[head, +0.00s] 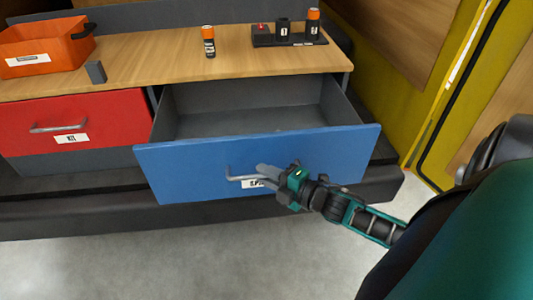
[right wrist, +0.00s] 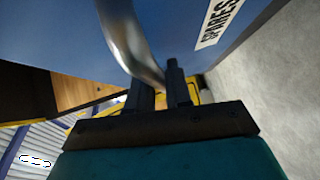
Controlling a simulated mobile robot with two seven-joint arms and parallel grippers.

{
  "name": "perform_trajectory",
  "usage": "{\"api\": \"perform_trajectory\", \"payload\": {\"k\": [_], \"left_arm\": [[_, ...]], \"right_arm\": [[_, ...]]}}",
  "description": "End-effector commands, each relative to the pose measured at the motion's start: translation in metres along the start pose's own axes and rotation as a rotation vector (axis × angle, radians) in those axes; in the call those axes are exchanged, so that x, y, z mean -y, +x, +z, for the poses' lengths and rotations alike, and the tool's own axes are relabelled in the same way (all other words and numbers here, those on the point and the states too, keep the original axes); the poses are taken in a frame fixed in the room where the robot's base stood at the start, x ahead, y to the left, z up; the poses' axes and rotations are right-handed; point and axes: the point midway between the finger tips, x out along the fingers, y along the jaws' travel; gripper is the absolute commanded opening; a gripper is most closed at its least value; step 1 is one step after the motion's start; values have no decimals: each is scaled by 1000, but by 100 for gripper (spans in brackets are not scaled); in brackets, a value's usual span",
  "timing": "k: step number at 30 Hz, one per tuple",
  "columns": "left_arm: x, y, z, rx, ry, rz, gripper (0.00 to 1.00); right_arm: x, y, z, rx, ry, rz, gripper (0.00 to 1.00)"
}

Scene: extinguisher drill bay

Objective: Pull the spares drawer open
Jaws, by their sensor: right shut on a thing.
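The spares drawer (head: 195,170) has a blue front and stands pulled well out of the bench. Its grey inside (head: 250,120) shows and looks empty. A bent metal handle (head: 235,177) is on the front, beside a partly hidden white label. My right gripper (head: 264,173) is at the handle, shut on it. In the right wrist view the curved handle (right wrist: 130,45) runs down between the two dark fingers (right wrist: 160,88), near the label reading SPARES (right wrist: 218,20). My left gripper is in neither view.
A red drawer (head: 100,112) to the left is closed. On the wooden bench top (head: 150,65) are an orange bin (head: 45,48), a small grey block (head: 96,72), an orange-capped canister (head: 209,42) and a dark tray (head: 275,41). The grey floor (head: 150,265) in front is clear.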

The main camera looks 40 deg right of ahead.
Motion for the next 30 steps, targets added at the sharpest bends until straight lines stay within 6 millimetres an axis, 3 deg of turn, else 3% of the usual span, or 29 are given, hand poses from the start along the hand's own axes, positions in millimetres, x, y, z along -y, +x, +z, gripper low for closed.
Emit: {"api": "perform_trajectory", "payload": {"k": [14, 15, 20, 30], "left_arm": [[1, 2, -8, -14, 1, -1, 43], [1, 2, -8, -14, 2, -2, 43], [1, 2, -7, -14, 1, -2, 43], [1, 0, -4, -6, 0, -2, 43]], "right_arm": [[0, -1, -1, 1, 0, 1, 0], [0, -1, -1, 1, 0, 1, 21], [0, -1, -1, 0, 0, 1, 36], [0, -5, -1, 0, 0, 0, 38]]}}
